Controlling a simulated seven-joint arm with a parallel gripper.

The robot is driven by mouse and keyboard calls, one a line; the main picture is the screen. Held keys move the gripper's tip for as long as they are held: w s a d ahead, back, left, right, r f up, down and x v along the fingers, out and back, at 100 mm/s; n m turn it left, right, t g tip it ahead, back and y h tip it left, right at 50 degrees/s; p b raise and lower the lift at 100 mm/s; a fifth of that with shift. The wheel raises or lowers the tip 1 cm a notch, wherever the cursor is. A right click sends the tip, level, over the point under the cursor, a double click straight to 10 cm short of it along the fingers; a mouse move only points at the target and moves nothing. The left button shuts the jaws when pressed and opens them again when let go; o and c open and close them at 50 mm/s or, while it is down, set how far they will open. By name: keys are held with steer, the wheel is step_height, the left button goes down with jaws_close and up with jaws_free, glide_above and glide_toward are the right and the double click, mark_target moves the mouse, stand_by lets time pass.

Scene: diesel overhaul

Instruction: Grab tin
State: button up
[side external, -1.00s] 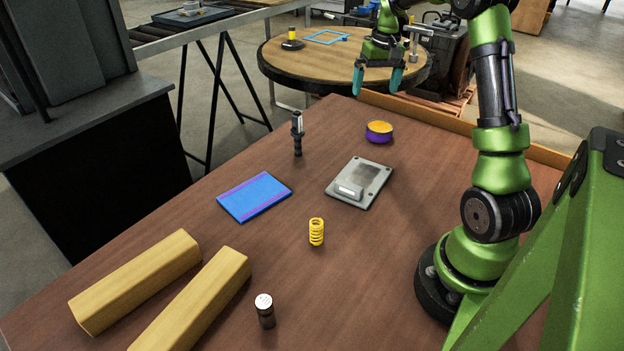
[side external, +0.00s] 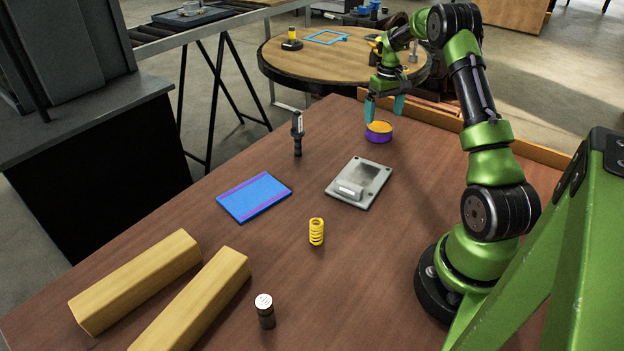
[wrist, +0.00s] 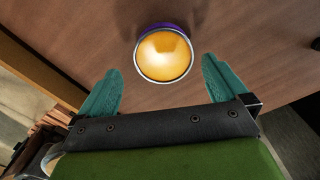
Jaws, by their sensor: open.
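The tin (side external: 379,132) is a short round can with a purple side and a shiny orange-gold top. It stands upright on the brown table near its far edge. In the wrist view the tin (wrist: 163,54) lies ahead of the fingertips, roughly centred between them. My gripper (side external: 385,108) is open and empty, with its teal fingers pointing down just above the tin in the side view. In the wrist view the two fingers of my gripper (wrist: 163,72) are spread wider than the tin. I see no contact between the fingers and the tin.
A grey metal plate (side external: 358,183) lies in front of the tin. A dark injector-like part (side external: 297,134) stands to its left. A blue booklet (side external: 254,196), a yellow spring (side external: 316,232) and yellow beams (side external: 137,280) are farther off. A wooden ledge (side external: 425,117) runs behind the tin.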

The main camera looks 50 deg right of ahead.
mark_target(381, 127)
steer(key=shift+w+a+f, duration=0.1)
steer(key=shift+f, duration=1.45)
steer(key=shift+w+a+f, duration=0.1)
steer(key=shift+f, duration=1.4)
steer(key=shift+c, duration=0.3)
steer(key=c, duration=1)
steer(key=shift+r, duration=0.2)
steer(key=shift+c, duration=0.2)
